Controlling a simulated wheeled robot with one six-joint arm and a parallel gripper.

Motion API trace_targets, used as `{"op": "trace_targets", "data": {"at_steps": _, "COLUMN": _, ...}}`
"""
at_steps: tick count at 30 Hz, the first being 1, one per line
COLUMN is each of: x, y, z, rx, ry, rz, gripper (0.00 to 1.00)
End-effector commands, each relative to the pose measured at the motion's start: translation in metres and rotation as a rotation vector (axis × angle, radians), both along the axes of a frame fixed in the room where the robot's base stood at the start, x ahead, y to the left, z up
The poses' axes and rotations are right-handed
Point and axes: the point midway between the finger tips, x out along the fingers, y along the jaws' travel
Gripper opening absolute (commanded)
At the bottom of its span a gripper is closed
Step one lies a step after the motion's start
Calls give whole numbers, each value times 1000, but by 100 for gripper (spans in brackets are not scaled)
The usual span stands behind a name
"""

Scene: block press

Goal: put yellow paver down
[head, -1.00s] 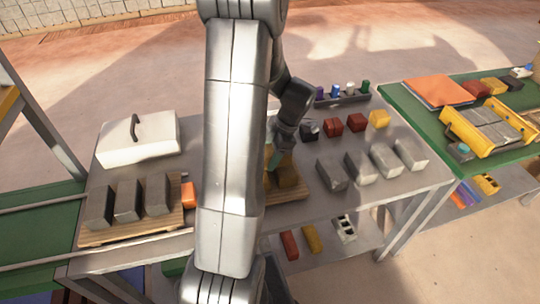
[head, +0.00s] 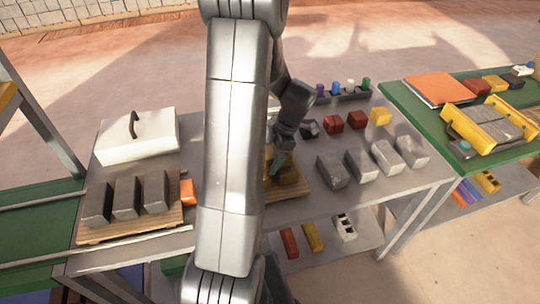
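My gripper (head: 277,166) points down over a wooden pallet (head: 290,193) in the middle of the grey table, partly hidden behind my arm. Brownish-yellow pavers (head: 289,174) stand on this pallet, right at the gripper's fingers; my arm covers their left part. One teal fingertip shows against them. I cannot tell whether the fingers grip a paver or are apart from it. Another yellow block (head: 380,116) sits at the back right of the table, beside two red blocks (head: 345,122).
Several grey pavers (head: 372,163) stand in a row right of the pallet. Another pallet (head: 130,232) at left bears grey pavers. A white lidded box (head: 138,138) stands behind it. A rack of coloured pegs (head: 342,93) lies along the back edge.

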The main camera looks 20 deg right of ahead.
Motion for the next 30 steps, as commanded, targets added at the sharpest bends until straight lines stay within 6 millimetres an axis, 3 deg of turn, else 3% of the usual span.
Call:
{"op": "trace_targets", "data": {"at_steps": 8, "x": 0, "y": 0, "z": 2, "rx": 0, "ry": 0, "rz": 0, "gripper": 76}}
{"op": "trace_targets", "data": {"at_steps": 14, "x": 0, "y": -1, "z": 16, "rx": 0, "ry": -1, "rz": 0, "gripper": 76}}
{"op": "trace_targets", "data": {"at_steps": 24, "x": -1, "y": -33, "z": 85, "rx": -3, "ry": -5, "rz": -1, "gripper": 76}}
{"op": "trace_targets", "data": {"at_steps": 30, "x": -2, "y": -43, "z": 112, "rx": -1, "ry": -2, "rz": 0, "gripper": 76}}
